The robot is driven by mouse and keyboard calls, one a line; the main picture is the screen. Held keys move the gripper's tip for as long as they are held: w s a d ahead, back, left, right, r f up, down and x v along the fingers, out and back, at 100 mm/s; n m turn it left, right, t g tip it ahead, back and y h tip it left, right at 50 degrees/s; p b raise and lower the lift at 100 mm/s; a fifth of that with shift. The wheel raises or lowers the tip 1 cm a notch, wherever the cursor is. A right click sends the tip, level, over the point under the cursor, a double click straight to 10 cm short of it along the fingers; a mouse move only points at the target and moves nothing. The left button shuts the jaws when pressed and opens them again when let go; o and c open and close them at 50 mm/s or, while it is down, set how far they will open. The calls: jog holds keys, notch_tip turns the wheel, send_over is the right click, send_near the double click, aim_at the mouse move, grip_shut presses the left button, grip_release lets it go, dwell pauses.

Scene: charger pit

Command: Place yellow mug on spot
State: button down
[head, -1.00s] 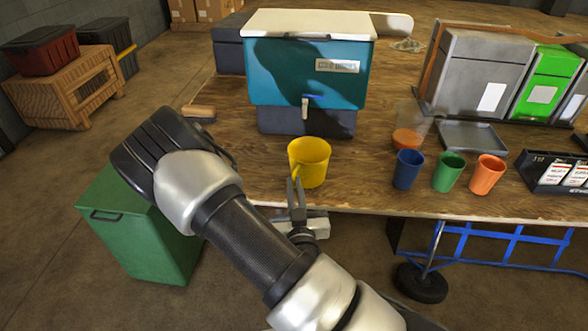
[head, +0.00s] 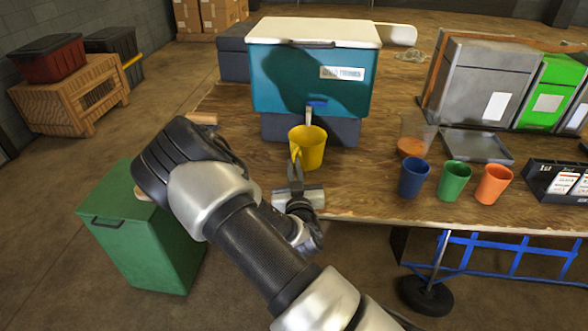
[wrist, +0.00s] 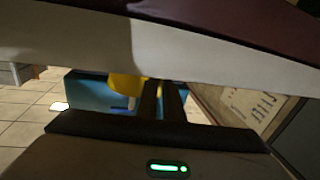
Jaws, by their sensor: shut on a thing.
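The yellow mug (head: 309,150) is upright in front of the teal cooler (head: 272,85), with its rim just below the spigot (head: 309,116). I cannot tell whether its base touches the table. My gripper (head: 296,168) is shut on the mug's handle, on the near left side. In the wrist view the mug (wrist: 124,86) shows partly beyond the two dark fingers (wrist: 162,100), with teal behind it. A large pale and dark red surface covers the top of that view. I make out no marked spot on the table.
Blue (head: 414,178), green (head: 453,181) and orange (head: 493,184) cups stand in a row on the wooden table (head: 365,190). A clear container (head: 413,140) with orange contents and a metal tray (head: 478,146) are behind them. A green bin (head: 140,235) stands at the lower left.

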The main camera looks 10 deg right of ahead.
jog(key=shift+f+b, duration=0.25)
jog(key=shift+b, duration=0.05)
jog(key=c, duration=1.9)
grip_release()
jog(key=shift+r, duration=0.1)
